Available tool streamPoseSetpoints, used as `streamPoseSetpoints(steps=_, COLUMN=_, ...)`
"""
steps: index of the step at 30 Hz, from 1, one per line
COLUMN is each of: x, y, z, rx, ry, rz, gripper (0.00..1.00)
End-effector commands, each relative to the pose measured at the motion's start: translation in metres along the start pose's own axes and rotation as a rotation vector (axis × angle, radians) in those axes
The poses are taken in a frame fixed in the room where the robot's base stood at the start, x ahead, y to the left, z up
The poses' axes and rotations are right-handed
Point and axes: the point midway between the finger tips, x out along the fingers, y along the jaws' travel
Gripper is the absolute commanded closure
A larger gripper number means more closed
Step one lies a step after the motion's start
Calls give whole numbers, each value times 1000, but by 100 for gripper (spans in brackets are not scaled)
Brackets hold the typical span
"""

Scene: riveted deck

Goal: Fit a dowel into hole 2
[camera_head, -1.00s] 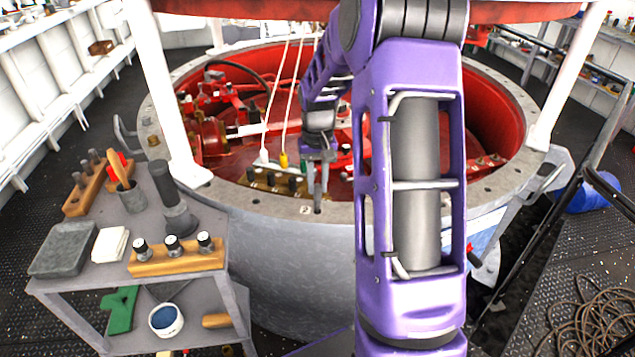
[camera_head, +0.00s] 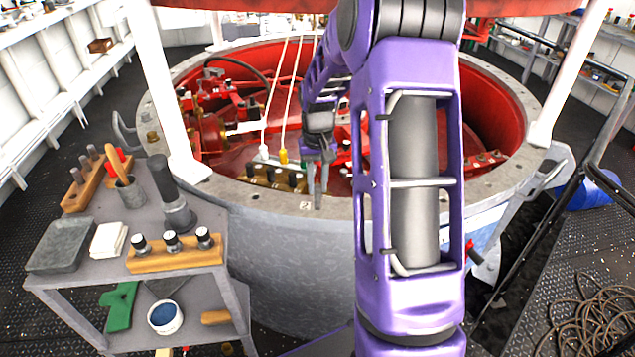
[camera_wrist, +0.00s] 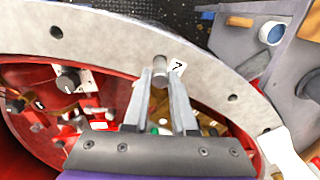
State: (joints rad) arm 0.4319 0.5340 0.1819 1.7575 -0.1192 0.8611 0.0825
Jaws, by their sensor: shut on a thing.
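My gripper (camera_wrist: 160,77) is shut on a grey metal dowel (camera_wrist: 160,67), which shows between the fingertips in the wrist view. The dowel is over the grey flange rim (camera_wrist: 110,38), right beside a white label marked 2 (camera_wrist: 177,66). Hole 2 itself is hidden behind the dowel and fingers, and I cannot tell whether the dowel's end is in it. In the head view my gripper (camera_head: 318,197) points down at the near rim, just right of the label (camera_head: 306,205). More grey dowels (camera_head: 92,152) stand in a wooden rack (camera_head: 84,188) on the cart.
The rim has other open holes (camera_wrist: 57,32). A brass block with dark knobs (camera_head: 275,178) sits just inside the rim, left of my gripper. White posts (camera_head: 168,95) rise from the rim. The cart (camera_head: 150,222) at left holds a tray, cloth and black-and-white knobs.

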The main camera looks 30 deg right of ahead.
Motion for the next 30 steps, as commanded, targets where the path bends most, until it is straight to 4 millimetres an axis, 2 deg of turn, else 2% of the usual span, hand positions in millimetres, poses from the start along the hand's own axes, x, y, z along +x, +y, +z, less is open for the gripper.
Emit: streamPoseSetpoints(steps=30, x=9, y=0, z=0, rx=0, ry=1, rz=0, gripper=100)
